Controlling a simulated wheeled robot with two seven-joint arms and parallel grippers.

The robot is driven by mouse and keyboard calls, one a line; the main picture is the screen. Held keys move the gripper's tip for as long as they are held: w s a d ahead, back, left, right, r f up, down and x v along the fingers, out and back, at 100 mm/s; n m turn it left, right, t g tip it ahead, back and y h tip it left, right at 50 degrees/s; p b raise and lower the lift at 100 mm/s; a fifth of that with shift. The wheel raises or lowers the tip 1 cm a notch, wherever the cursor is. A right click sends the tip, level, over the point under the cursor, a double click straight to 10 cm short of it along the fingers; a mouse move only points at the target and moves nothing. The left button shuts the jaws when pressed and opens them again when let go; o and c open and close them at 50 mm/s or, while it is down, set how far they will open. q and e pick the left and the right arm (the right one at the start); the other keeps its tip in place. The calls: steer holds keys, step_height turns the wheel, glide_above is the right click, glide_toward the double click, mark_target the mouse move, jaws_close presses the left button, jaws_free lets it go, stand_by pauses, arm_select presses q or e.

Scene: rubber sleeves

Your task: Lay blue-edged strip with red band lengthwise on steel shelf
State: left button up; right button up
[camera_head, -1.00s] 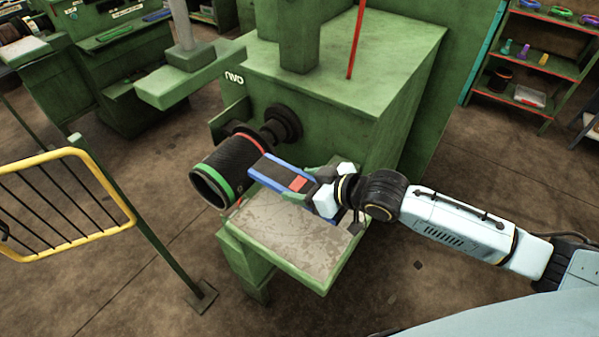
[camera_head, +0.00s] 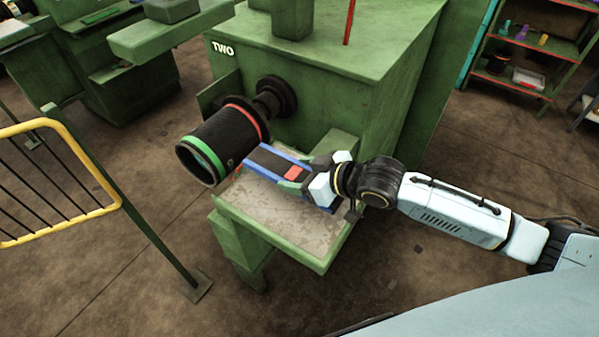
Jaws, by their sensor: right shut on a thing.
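The blue-edged strip with a red band (camera_head: 268,161) is dark along its middle and blue along its edges. My right gripper (camera_head: 305,180) is shut on its right end, near the red band. The strip points to the upper left, over the back part of the steel shelf (camera_head: 268,210). I cannot tell whether it touches the shelf. The shelf is a worn grey plate with a green rim, fixed to the front of the green machine. The gripper hides part of the strip's right end. My left gripper is not in view.
A black roller (camera_head: 218,146) with green and red rings sticks out of the green machine (camera_head: 320,70), close to the strip's far end. A yellow-framed gate (camera_head: 95,165) stands at the left. A rack (camera_head: 522,62) stands at the upper right. The shelf's front part is bare.

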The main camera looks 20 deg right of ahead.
steer(key=shift+f, duration=0.2)
steer(key=shift+f+b, duration=1.15)
steer(key=shift+f, duration=0.95)
steer(key=o, duration=1.1)
steer(key=v, duration=1.3)
steer(key=shift+s+d+r, duration=0.1)
steer(key=shift+d, duration=0.05)
